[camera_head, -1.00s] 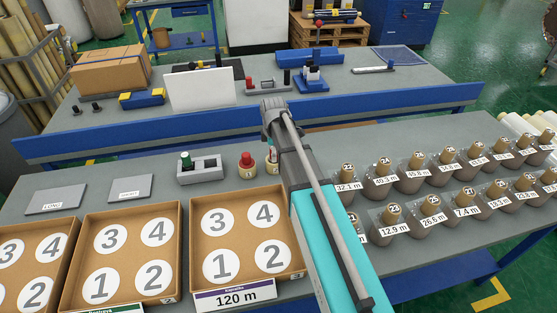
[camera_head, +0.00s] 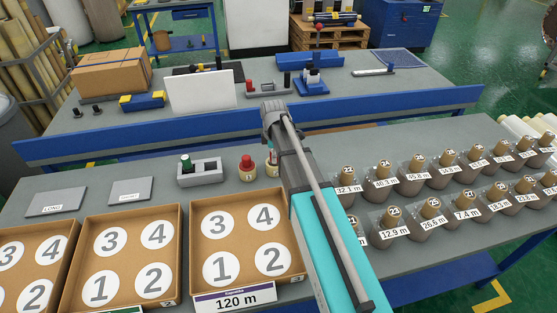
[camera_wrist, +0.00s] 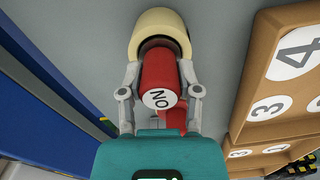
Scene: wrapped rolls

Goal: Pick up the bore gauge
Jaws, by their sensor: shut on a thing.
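The bore gauge, a red cylinder marked "NO" (camera_wrist: 158,75) with a cream ring-shaped base (camera_wrist: 159,20), is between the fingers in the wrist view. My gripper (camera_wrist: 160,87) is shut on the red part from both sides. A green-topped piece (camera_head: 186,161) stands in a grey block.
Cardboard trays with numbered circles (camera_head: 182,240) line the front edge. A blue rail (camera_head: 200,128) runs behind the table. Two grey plates (camera_head: 130,191) lie at the left.

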